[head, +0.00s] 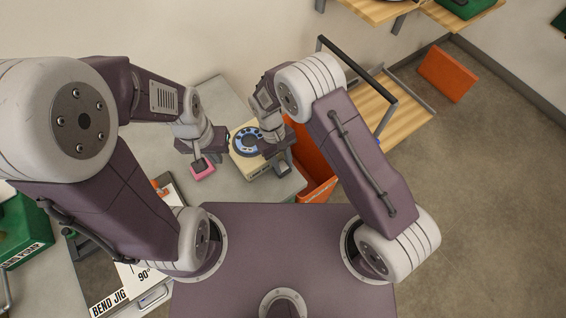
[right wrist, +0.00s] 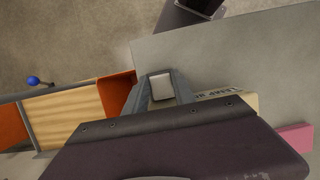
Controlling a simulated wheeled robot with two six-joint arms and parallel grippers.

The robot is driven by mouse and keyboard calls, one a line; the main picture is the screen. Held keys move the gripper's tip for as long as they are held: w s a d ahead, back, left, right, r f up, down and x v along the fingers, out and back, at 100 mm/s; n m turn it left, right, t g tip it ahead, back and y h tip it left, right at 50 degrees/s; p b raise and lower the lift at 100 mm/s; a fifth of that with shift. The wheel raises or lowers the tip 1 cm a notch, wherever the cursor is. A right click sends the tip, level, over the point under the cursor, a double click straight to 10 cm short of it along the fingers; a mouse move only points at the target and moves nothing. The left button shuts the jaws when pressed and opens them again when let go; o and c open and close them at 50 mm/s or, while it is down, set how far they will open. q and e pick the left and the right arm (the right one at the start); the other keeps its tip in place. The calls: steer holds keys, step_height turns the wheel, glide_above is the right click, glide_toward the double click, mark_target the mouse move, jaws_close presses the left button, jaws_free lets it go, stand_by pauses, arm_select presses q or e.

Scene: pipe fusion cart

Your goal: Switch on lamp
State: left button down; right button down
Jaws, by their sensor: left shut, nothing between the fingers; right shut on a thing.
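A cream box (head: 243,165) with a blue ring dial (head: 240,141) on top stands on the grey bench; it may be the lamp unit. The right wrist view shows its edge (right wrist: 246,99) with partly hidden lettering. My right gripper (head: 281,168) is at the box's right front side. In the right wrist view its fingers (right wrist: 160,92) are shut on a small pale grey square piece (right wrist: 160,86); I cannot tell whether that piece belongs to the box. My left gripper (head: 199,162) is shut and empty, just over a pink block (head: 205,172). No lit lamp is visible.
An orange bin (head: 312,165) stands right of the bench, beside a wooden-topped cart (head: 371,103) with a dark handle. A bend jig board (head: 107,303) and a green case (head: 25,232) lie at the left. Open floor is at the right.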

steer(key=c, duration=1)
jaws_free()
steer(key=shift+r, duration=0.1)
steer(key=shift+c, duration=0.2)
steer(key=shift+w+r, duration=0.1)
steer(key=shift+r, duration=0.1)
steer(key=b+v, duration=0.2)
steer(key=v, duration=0.6)
steer(key=shift+r, duration=0.3)
steer(key=shift+a, duration=0.1)
